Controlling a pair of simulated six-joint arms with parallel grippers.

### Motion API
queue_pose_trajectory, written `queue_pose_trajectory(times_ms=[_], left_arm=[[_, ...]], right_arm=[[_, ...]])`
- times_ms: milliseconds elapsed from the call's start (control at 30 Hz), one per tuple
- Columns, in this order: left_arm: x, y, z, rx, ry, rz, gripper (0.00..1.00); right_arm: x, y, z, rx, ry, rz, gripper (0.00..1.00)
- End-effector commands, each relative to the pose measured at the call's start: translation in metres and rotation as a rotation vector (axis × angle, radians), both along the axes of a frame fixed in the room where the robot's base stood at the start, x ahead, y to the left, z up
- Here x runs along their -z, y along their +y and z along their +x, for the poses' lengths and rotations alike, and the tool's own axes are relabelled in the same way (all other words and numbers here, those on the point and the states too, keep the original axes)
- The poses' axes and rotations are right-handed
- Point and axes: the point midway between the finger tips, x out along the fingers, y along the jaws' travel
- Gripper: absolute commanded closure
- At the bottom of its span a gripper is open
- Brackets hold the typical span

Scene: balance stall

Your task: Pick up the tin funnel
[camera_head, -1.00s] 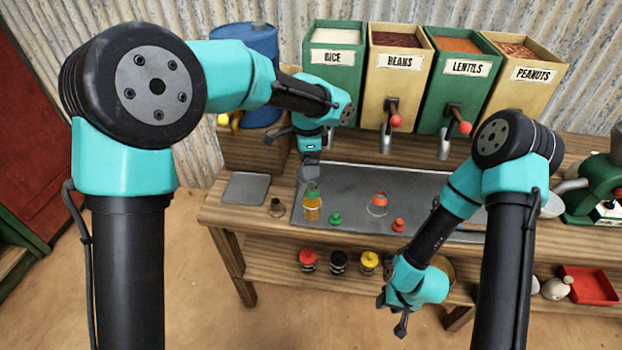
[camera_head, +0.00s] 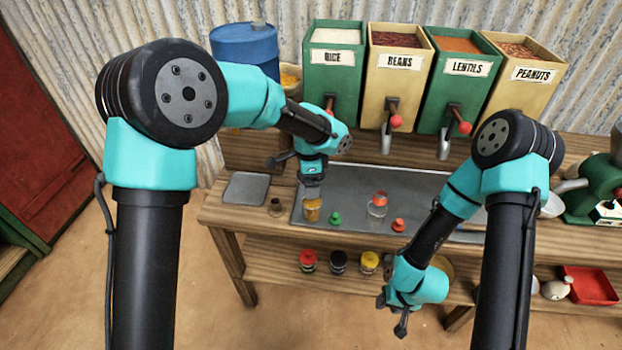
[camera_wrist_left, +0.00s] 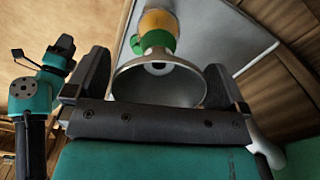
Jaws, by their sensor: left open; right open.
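The tin funnel (camera_wrist_left: 155,85) shows in the left wrist view as a wide grey metal cone with a pale rim. It lies between the two spread fingers of my left gripper (camera_wrist_left: 152,88), with space beside it. In the head view my left gripper (camera_head: 312,182) points down over an amber jar (camera_head: 312,211) and hides its top. The funnel is mostly hidden there. I cannot tell whether the fingers touch it. My right gripper (camera_head: 393,314) is open and empty, low in front of the bench.
A green piece (camera_head: 335,218), a red-topped glass (camera_head: 378,204) and a red piece (camera_head: 398,225) stand on the grey mat (camera_head: 430,190). A small brown piece (camera_head: 276,207) stands left of the mat. Labelled bins (camera_head: 398,80) with spouts stand behind.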

Motion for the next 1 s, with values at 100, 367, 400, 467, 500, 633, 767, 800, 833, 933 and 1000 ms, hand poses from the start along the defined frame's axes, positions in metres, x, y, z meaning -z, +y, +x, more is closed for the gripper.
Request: queue_pose_trajectory(times_ms=[100, 367, 400, 467, 500, 633, 767, 800, 833, 933, 1000], left_arm=[[0.0065, 0.0001, -0.0003, 0.000, 0.000, 0.000, 0.00], [0.0065, -0.0001, -0.0002, 0.000, -0.001, -0.001, 0.00], [0.0065, -0.0001, -0.0002, 0.000, -0.001, -0.001, 0.00], [0.0064, -0.0001, -0.0002, 0.000, -0.001, -0.001, 0.00], [0.0064, -0.0001, -0.0002, 0.000, -0.001, -0.001, 0.00], [0.0063, -0.0002, -0.0002, 0.000, -0.001, -0.001, 0.07], [0.0063, -0.0002, -0.0002, 0.000, -0.001, -0.001, 0.19], [0.0063, -0.0002, -0.0002, 0.000, -0.001, -0.001, 0.23], [0.0063, -0.0002, -0.0002, 0.000, -0.001, -0.001, 0.26], [0.0063, -0.0002, -0.0002, 0.000, -0.001, -0.001, 0.35], [0.0063, -0.0002, -0.0001, 0.000, -0.001, -0.001, 0.41]], right_arm=[[0.0000, 0.0000, 0.0000, 0.000, 0.000, 0.000, 0.57], [0.0000, 0.0000, 0.0000, 0.000, 0.000, 0.000, 0.57], [0.0000, 0.0000, 0.0000, 0.000, 0.000, 0.000, 0.57], [0.0000, 0.0000, 0.0000, 0.000, 0.000, 0.000, 0.57], [0.0000, 0.0000, 0.0000, 0.000, 0.000, 0.000, 0.57], [0.0000, 0.0000, 0.0000, 0.000, 0.000, 0.000, 0.57], [0.0000, 0.0000, 0.0000, 0.000, 0.000, 0.000, 0.57], [0.0000, 0.0000, 0.0000, 0.000, 0.000, 0.000, 0.57], [0.0000, 0.0000, 0.0000, 0.000, 0.000, 0.000, 0.57], [0.0000, 0.0000, 0.0000, 0.000, 0.000, 0.000, 0.57], [0.0000, 0.0000, 0.0000, 0.000, 0.000, 0.000, 0.57]])
